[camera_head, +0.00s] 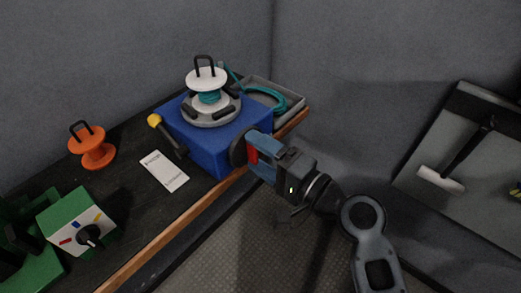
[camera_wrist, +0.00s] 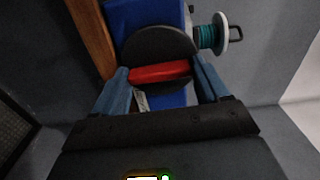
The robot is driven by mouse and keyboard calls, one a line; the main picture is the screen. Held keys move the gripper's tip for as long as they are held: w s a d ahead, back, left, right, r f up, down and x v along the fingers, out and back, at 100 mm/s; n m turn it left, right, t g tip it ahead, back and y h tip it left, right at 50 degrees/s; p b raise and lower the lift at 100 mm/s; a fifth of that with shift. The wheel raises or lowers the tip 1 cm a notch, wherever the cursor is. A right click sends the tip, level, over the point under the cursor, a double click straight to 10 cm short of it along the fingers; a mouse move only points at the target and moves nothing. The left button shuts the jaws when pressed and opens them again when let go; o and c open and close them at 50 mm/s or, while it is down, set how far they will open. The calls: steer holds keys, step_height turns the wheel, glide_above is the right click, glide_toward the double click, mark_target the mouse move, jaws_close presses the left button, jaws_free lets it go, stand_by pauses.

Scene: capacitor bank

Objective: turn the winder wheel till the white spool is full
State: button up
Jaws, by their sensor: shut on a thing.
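The blue winder box (camera_head: 205,145) stands on the dark bench. On top, the white spool (camera_head: 206,78) with a black loop handle sits upright on a grey round base; teal cable is wound around its core, inside the flange edge. The spool also shows sideways in the wrist view (camera_wrist: 233,33). The dark winder wheel (camera_wrist: 158,45) is on the box's side, with a red grip bar (camera_wrist: 160,73) across its face. My gripper (camera_wrist: 163,80) is shut on this bar, one blue finger at each end. In the head view, my gripper (camera_head: 250,154) hides part of the wheel.
A grey tray (camera_head: 285,94) with a teal cable coil (camera_head: 268,104) stands behind the box. A yellow-knobbed lever (camera_head: 155,120) sticks out at its left. An orange spool (camera_head: 92,150), a white card (camera_head: 164,171) and a green box with a black knob (camera_head: 78,222) are further left.

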stand_by(0.4)
steer(key=o, duration=1.1)
steer(key=shift+c, duration=0.2)
steer(key=b+v, duration=0.1)
steer(key=v, duration=0.6)
steer(key=shift+s+d+b, duration=0.25)
steer(key=shift+b, duration=0.05)
